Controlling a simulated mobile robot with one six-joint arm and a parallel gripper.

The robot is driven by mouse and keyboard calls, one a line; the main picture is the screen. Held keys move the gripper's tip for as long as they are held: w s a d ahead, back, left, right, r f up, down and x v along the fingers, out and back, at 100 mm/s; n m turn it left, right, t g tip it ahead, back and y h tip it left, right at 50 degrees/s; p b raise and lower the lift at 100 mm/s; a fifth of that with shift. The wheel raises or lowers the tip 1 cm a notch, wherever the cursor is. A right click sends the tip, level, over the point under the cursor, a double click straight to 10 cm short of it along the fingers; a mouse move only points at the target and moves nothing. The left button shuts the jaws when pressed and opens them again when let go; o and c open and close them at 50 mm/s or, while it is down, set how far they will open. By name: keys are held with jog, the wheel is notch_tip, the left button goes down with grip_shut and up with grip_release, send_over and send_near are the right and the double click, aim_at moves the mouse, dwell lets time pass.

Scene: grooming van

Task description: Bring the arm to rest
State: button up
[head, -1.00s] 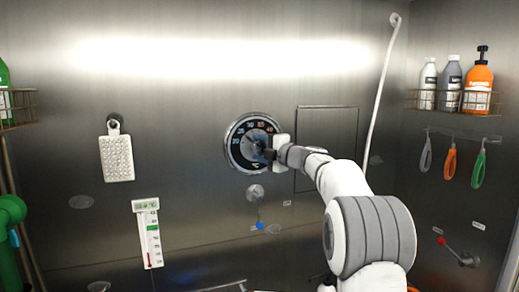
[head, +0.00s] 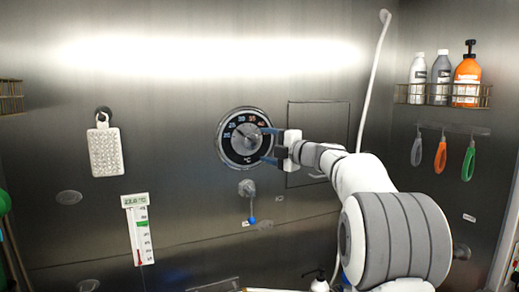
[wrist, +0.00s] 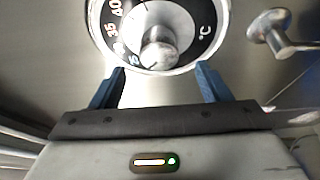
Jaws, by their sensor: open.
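My gripper (head: 268,145) is in front of the steel wall, at the right edge of a round black dial marked in °C (head: 243,138). Its blue fingers are spread apart with nothing between them. In the wrist view, my gripper (wrist: 157,87) is open below the dial (wrist: 190,25), and the dial's silver centre knob (wrist: 158,50) stands beyond the fingertips, apart from them. My arm reaches in from the lower right of the head view.
A valve with a blue-tipped lever (head: 251,219) is below the dial. A brush (head: 104,150) and a thermometer (head: 139,230) hang at left. A wire shelf of bottles (head: 440,95) and several coloured hooked tools (head: 442,155) are at right. A white hose (head: 374,80) hangs between.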

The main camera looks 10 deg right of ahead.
jog(key=shift+s+d, duration=0.15)
jog(key=shift+s, duration=0.1)
jog(key=s+d+f+m+g+h, duration=0.1)
jog(key=s+d+f+m+h, duration=0.1)
jog(key=s+f+m+h, duration=0.45)
jog(key=s+d+f+m+h, duration=0.1)
jog(key=s+f+m+h, duration=0.2)
jog(key=s+m+h, duration=0.7)
jog(key=s+a+f+m+g+y, duration=0.3)
jog(key=s+f+m+g, duration=0.1)
jog(key=s+f, duration=0.6)
jog(key=s+a+f+m+g+y, duration=0.3)
jog(key=s+f+g, duration=0.3)
jog(key=s, duration=1.1)
notch_tip(320, 180, down, 5)
jog(key=shift+s+a+r+m+g, duration=0.2)
jog(key=shift+a+m+g, duration=0.1)
jog(key=shift+a+m, duration=0.45)
jog(key=shift+c, duration=0.4)
